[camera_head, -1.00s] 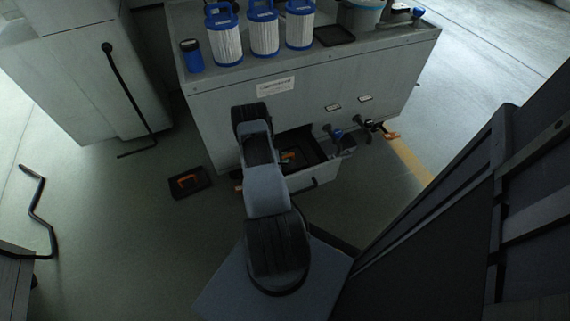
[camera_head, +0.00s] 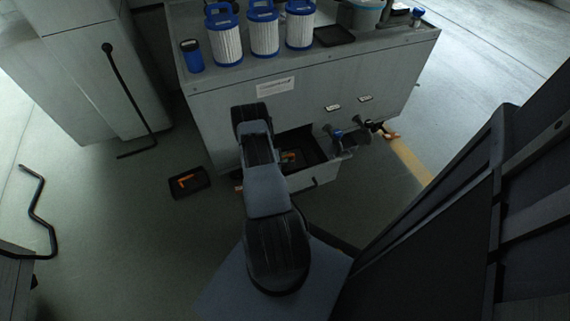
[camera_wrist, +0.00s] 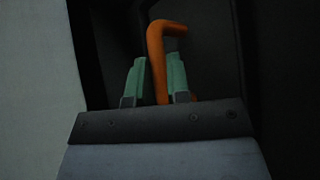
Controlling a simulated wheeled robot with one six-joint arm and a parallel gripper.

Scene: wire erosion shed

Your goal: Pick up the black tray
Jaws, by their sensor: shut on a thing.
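In the wrist view my gripper (camera_wrist: 157,68) has its green fingers shut on an orange bent bar (camera_wrist: 156,42). The bar stands up between the fingers and hooks right at its top. Dark surfaces lie around it; I cannot tell whether it joins a tray. In the head view my arm reaches over an open drawer with a dark inside, where a bit of orange (camera_head: 289,156) shows; the arm hides most of my gripper. A flat black tray (camera_head: 334,36) lies on the cabinet top. A black tray-like thing (camera_head: 190,191) with an orange piece lies on the floor, left of the drawer.
The grey cabinet (camera_head: 290,115) carries several white-and-blue filters, a blue container (camera_head: 192,56) and a tub (camera_head: 364,14). Valves (camera_head: 350,134) stick out at its front right. A bent black rod (camera_head: 127,91) stands by the left cabinet. Floor at the left is mostly clear.

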